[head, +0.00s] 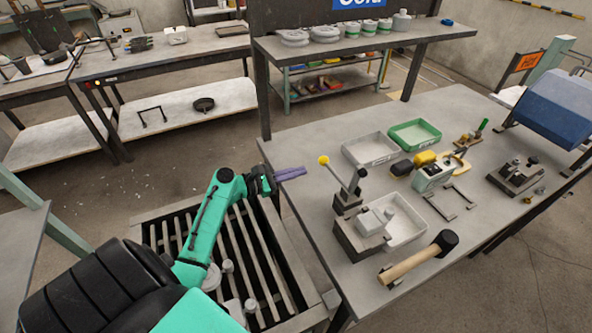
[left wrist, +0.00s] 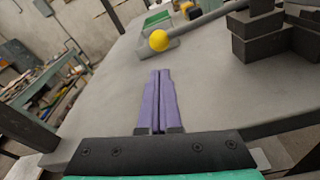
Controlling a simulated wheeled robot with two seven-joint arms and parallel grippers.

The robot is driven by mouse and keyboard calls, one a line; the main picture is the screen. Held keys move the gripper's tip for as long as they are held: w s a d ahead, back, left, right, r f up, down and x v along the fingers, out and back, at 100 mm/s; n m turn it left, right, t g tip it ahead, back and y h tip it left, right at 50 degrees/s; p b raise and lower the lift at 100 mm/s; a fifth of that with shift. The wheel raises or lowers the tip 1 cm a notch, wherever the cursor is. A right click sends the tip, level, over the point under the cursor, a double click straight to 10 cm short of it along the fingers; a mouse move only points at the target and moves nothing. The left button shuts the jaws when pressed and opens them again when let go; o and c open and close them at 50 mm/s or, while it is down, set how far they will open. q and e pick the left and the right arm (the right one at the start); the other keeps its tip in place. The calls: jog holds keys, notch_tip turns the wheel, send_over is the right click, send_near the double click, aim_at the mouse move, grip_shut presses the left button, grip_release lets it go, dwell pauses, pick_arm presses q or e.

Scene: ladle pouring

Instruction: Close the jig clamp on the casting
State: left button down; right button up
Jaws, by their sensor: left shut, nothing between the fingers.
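The jig clamp's lever (head: 338,176) leans up and to the left from its dark block and ends in a yellow ball knob (head: 323,160). The dark jig (head: 358,238) stands near the table's left edge, with a light grey piece on it that looks like the casting (head: 371,222). My left gripper (head: 302,172) has purple fingers, shut and empty, to the left of the knob and apart from it. In the left wrist view the shut fingers (left wrist: 161,74) point toward the yellow knob (left wrist: 159,40), with the dark blocks (left wrist: 262,37) at the right. My right gripper is not visible.
A white tray (head: 411,238) sits just right of the jig, and a mallet (head: 418,258) lies in front. A grey bin (head: 370,148), a green bin (head: 415,134) and a yellow-and-white device (head: 434,170) stand farther back. The tabletop left of the jig is clear.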

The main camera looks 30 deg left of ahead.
pick_arm(q)
jog(key=x, duration=0.6)
jog(key=shift+d+r+p, duration=0.15)
jog(key=shift+p, duration=0.15)
jog(key=shift+w, duration=0.25)
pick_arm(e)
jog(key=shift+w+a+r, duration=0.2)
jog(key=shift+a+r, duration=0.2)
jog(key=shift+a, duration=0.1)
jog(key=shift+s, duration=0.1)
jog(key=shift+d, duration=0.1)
